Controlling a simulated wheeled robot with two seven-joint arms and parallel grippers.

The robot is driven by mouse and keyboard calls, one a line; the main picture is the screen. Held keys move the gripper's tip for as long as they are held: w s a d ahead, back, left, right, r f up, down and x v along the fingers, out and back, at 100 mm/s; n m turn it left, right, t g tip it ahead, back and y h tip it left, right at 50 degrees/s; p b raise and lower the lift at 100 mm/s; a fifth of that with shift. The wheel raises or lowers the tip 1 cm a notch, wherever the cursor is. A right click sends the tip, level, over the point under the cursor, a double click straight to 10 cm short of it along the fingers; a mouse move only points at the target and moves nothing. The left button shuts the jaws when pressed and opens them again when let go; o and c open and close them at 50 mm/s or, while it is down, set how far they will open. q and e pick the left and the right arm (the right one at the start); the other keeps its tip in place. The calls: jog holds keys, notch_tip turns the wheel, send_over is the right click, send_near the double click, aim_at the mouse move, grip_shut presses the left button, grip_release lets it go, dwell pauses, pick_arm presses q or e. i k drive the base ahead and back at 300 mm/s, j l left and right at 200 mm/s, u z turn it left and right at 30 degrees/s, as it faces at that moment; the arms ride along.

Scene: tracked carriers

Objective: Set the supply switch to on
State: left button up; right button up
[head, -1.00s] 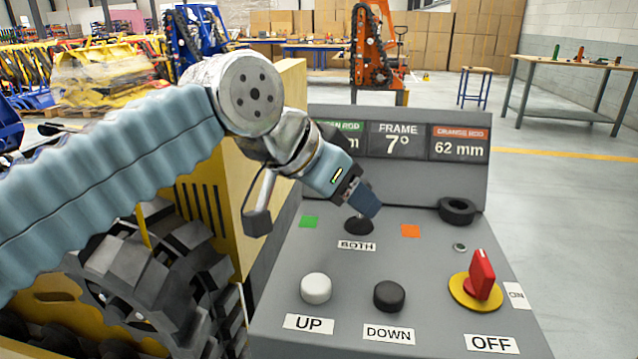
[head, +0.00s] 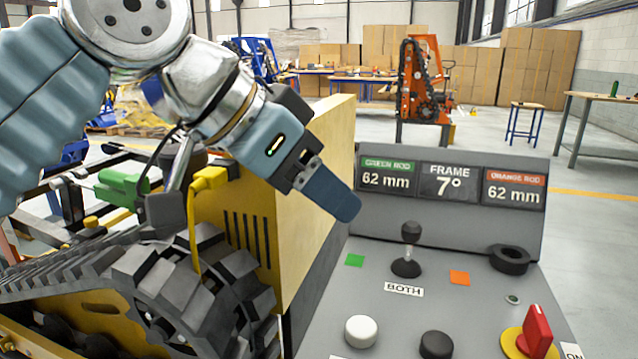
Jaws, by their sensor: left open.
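The supply switch, a red knob (head: 537,333) on a yellow disc (head: 511,342), is at the lower right of the grey control panel in the head view. The ON label (head: 573,352) beside it is cut by the frame's bottom edge, and the OFF label is out of view. The knob stands edge-up, much as before. My left gripper (head: 340,205) is open and empty, in the air left of the panel's display, well apart from the switch. Its fingers overlap in this view. My right gripper is not in view.
A black lever (head: 409,252) stands at the BOTH label. A white button (head: 361,331) and a black button (head: 436,345) lie left of the switch. A black ring (head: 509,259) sits behind it. A yellow tracked carrier (head: 320,140) is left of the panel.

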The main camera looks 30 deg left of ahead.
aim_at(537, 338)
jog(key=k, duration=1.45)
jog(key=j+z, duration=0.05)
jog(key=j, duration=0.05)
